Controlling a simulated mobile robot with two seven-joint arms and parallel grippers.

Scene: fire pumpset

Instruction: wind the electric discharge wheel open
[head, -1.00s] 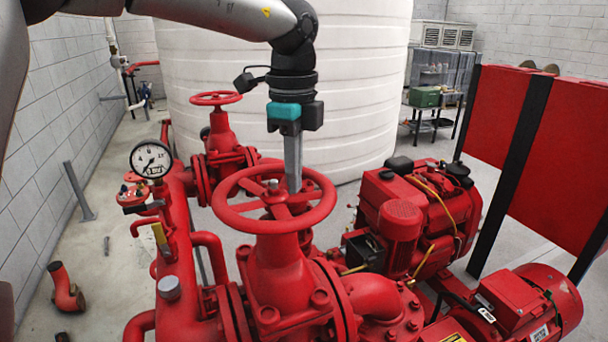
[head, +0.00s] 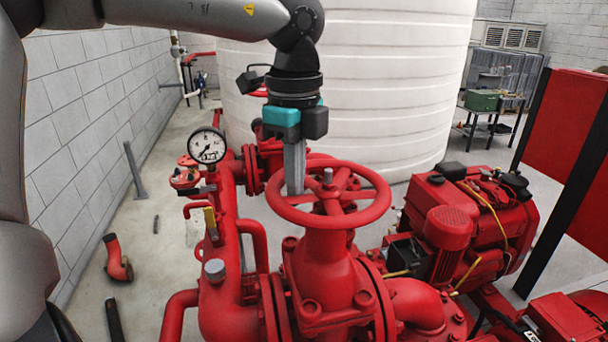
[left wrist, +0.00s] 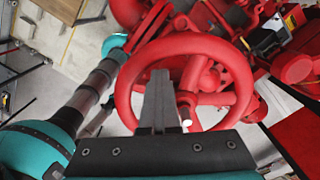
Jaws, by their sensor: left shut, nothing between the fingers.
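The red handwheel (head: 378,207) sits level on top of the large red valve in the middle of the head view. Its hub and stem (head: 328,178) show at the centre. My left gripper (head: 294,190) points down at the wheel's far left side, with its grey fingers shut and empty. The fingertips appear to reach inside the rim, left of the hub; whether they touch rim or spoke I cannot tell. In the left wrist view the fingers (left wrist: 158,85) overlap the rim and the opening of the wheel (left wrist: 125,85). My right gripper is not in view.
A pressure gauge (head: 207,146) stands on the red pipe left of the wheel. A red engine (head: 470,225) is to the right. A white tank (head: 380,90) rises behind. A second red valve (head: 262,160) is partly hidden behind my gripper.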

